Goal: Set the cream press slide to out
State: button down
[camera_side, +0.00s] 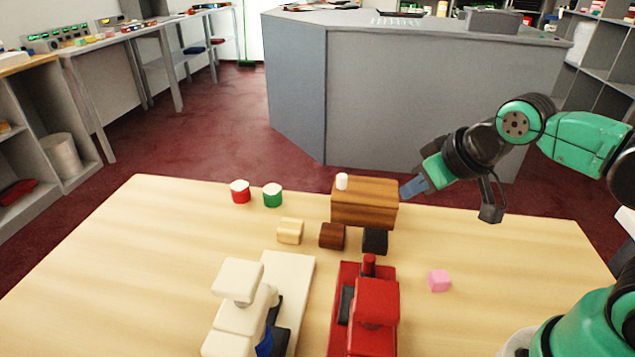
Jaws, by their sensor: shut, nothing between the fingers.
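The cream press (238,312) stands at the front of the table, left of centre. It has a raised block on top, a long flat cream plate (292,272) along its right side, and a blue part (265,346) low near the picture's bottom edge. I cannot tell which part is its slide or how it is set. The press is cut off at the bottom. My gripper (408,189) is shut and empty, at the right end of the wooden box, well behind and to the right of the cream press. Whether it touches the box is unclear.
A red press (372,315) stands right of the cream one. Behind them are a pale block (290,231), a brown block (332,236), a black block (375,241) and the wooden box (365,206). A pink cube (439,281) lies right. The table's left side is clear.

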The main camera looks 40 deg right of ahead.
dwell(0.4)
jog(key=c, duration=1)
grip_release()
jog(key=shift+a, duration=0.15)
jog(key=o, duration=0.3)
jog(key=shift+w+a+r+n, duration=0.1)
jog(key=shift+w+a+n, duration=0.25)
jog(key=shift+n, duration=0.25)
jog(key=shift+o, duration=0.2)
jog(key=w+a+f+n+g+y, duration=0.1)
jog(key=a+f+n+g, duration=0.1)
jog(key=a+n, duration=0.3)
jog(key=w+a+f+n+g+y, duration=0.1)
jog(key=a+f+n+g+y, duration=0.1)
jog(key=a+n, duration=0.4)
jog(key=w+a+f+n+g+y, duration=0.1)
jog(key=w+a+f+n+g, duration=0.1)
jog(key=a+n, duration=0.3)
jog(key=shift+a+f+n+g, duration=0.2)
jog(key=shift+a+n+g, duration=0.2)
jog(key=shift+a+g, duration=0.25)
jog(key=shift+y, duration=0.3)
jog(key=shift+x, duration=2.4)
